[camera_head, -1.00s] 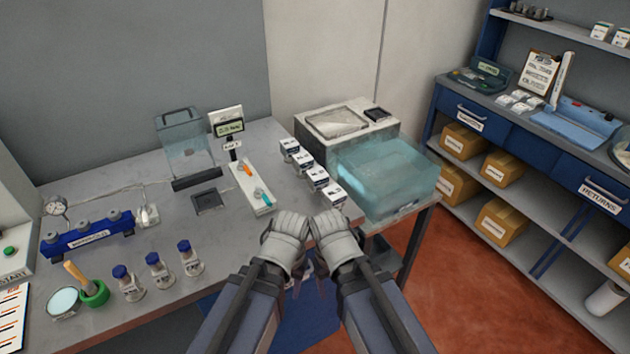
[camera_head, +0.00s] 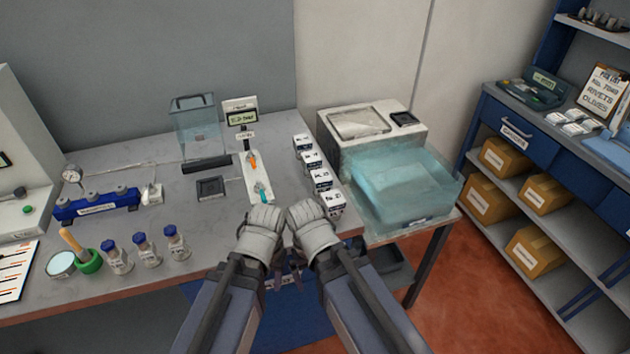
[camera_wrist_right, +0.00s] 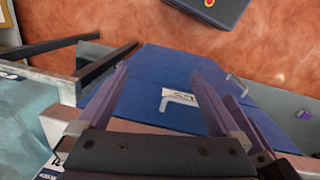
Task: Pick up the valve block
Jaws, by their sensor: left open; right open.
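No part is clearly marked as the valve block. One candidate is the long blue block (camera_head: 97,204) with several grey round caps and a white front label, at the left of the bench. Another is the small white fitting (camera_head: 152,194) on the tubing just right of it. My left gripper (camera_head: 272,281) and right gripper (camera_head: 298,279) hang close together at the bench's front edge, well right of both parts. Their fingers are partly hidden by the wrists. In the right wrist view, my right gripper (camera_wrist_right: 163,72) is open with nothing between its purple fingers.
Several capped vials (camera_head: 147,250) and a green mortar (camera_head: 88,261) stand in front of the blue block. A white tray (camera_head: 257,191) with orange and teal pieces, small boxes (camera_head: 321,181) and a translucent teal bin (camera_head: 405,187) are on the right. Bare bench (camera_head: 215,228) lies between.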

